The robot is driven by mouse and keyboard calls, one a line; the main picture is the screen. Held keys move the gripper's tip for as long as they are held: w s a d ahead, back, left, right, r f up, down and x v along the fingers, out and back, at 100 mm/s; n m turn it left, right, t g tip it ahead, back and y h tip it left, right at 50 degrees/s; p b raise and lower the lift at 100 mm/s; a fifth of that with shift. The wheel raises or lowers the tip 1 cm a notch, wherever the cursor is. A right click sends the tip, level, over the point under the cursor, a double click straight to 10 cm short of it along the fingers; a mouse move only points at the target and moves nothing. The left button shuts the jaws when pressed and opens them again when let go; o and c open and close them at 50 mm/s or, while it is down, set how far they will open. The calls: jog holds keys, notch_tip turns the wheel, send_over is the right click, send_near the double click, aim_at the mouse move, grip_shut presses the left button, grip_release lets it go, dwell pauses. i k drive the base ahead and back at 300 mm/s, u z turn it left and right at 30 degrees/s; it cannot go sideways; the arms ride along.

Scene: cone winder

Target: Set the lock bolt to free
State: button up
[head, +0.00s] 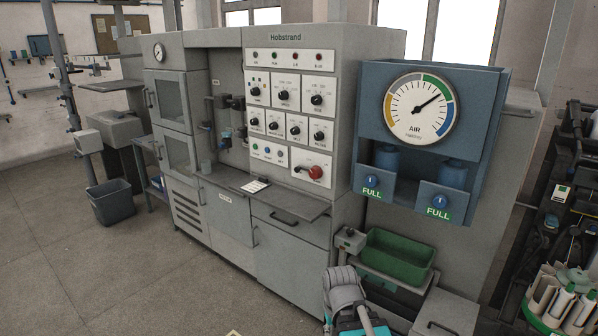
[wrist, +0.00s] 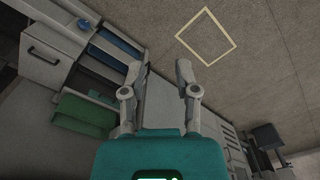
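My gripper (wrist: 160,75) is open in the wrist view, with its two fingers apart and nothing between them. Part of my grey and teal arm shows at the bottom of the head view. The grey Hobstrand machine (head: 290,232) stands in the middle of the head view. Its control panel (head: 262,102) carries black knobs, small lamps and a red rotary handle (head: 315,172). I cannot tell which part, if any, is the lock bolt. My gripper is apart from the machine front.
A blue air-gauge cabinet (head: 483,100) with two FULL units is at the right. Below it is a green bin (head: 398,257). A dark bin (head: 112,202) stands on the floor at the left. Open floor (head: 90,275) lies in front; a yellow square outline (wrist: 207,37) marks it.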

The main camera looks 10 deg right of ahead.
aim_at(297, 169)
jog(key=k, duration=1.35)
jog(key=z, duration=0.4)
jog(key=i, duration=1.15)
jog(key=z, duration=0.3)
jog(key=i, duration=0.85)
jog(key=u, duration=0.6)
jog(key=i, duration=0.5)
jog(key=u, duration=0.45)
